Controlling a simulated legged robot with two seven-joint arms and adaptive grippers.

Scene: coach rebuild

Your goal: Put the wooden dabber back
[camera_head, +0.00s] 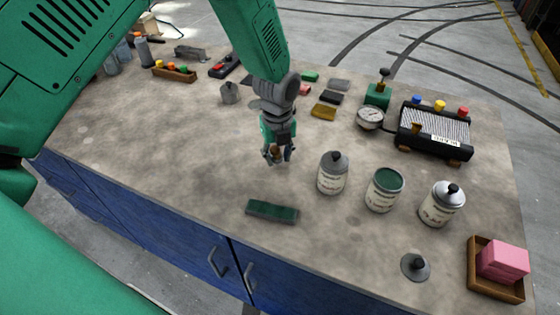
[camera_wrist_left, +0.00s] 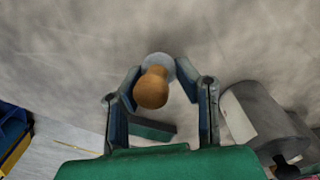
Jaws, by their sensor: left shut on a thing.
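The wooden dabber (camera_wrist_left: 152,90) has a rounded tan handle and a pale grey disc end. In the left wrist view it sits between the fingers of my left gripper (camera_wrist_left: 160,78), which is shut on it. In the head view my left gripper (camera_head: 276,155) is over the middle of the workbench, left of the jars; only a small brown bit of the dabber shows between its fingers. Whether the dabber touches the bench I cannot tell. My right gripper is not in view.
A dark green block (camera_head: 272,211) lies in front of the gripper. To the right stand a grey-lidded jar (camera_head: 333,174), an open green-filled jar (camera_head: 385,190) and a silver-lidded jar (camera_head: 441,205). A loose lid (camera_head: 415,266) and a wooden tray (camera_head: 482,284) with pink blocks are front right.

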